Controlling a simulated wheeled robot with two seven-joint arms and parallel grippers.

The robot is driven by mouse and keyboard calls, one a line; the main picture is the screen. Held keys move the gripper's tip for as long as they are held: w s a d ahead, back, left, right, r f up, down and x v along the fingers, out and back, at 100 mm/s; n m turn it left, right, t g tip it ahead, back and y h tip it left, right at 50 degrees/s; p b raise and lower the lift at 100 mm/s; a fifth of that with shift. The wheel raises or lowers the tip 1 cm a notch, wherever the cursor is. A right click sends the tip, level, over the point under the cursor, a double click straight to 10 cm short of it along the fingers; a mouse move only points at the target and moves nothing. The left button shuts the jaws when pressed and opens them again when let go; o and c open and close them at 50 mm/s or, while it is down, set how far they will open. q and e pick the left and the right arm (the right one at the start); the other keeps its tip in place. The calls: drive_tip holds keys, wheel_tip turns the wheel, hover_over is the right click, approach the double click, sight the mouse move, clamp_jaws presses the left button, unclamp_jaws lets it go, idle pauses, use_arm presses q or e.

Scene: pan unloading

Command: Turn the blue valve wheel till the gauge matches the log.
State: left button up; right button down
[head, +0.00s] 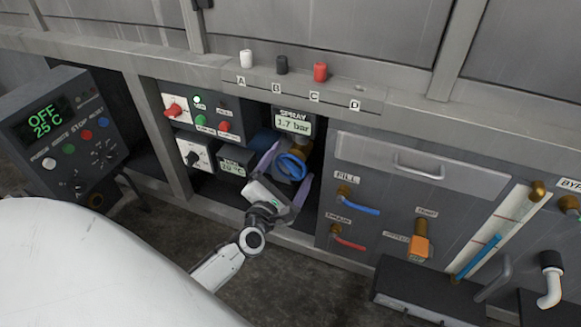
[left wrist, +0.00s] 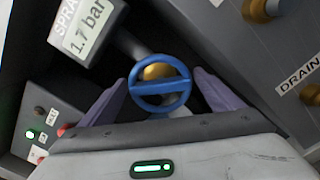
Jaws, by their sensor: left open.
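The blue valve wheel (head: 291,165) sits in the open bay under the spray gauge (head: 292,122). The gauge reads 1.7 bar, and it also shows in the left wrist view (left wrist: 88,27). My left gripper (head: 288,168) is open, with one purple finger on each side of the wheel. In the left wrist view the wheel (left wrist: 160,88) lies between the finger tips, with a brass hub behind it. I cannot tell whether the fingers touch the rim. My right gripper is not in view. No log is seen.
A control box (head: 60,130) reading OFF and 25 °C stands at the left. Switch panels (head: 200,110) lie left of the bay. To the right are a blue fill lever (head: 360,209), a red drain lever (head: 348,243) and a drawer handle (head: 418,170).

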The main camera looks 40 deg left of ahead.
use_arm(q)
drive_tip(key=c, duration=1)
drive_tip(key=shift+r+m+p, duration=0.2)
drive_tip(key=shift+m+p, duration=0.4)
drive_tip(key=shift+m, duration=0.4)
drive_tip(key=shift+c, duration=0.2)
drive_tip(key=shift+m+p, duration=0.35)
drive_tip(key=shift+m, duration=0.35)
drive_tip(key=shift+f+m, duration=0.2)
drive_tip(key=shift+m, duration=0.8)
drive_tip(key=o, duration=0.8)
drive_tip(key=shift+o, duration=1.2)
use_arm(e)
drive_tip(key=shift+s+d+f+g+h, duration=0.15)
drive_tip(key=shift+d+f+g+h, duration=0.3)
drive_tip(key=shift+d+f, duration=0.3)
use_arm(q)
drive_tip(key=p+v, duration=0.2)
drive_tip(key=v, duration=0.8)
drive_tip(key=shift+s+p, duration=0.2)
drive_tip(key=shift+p, duration=0.1)
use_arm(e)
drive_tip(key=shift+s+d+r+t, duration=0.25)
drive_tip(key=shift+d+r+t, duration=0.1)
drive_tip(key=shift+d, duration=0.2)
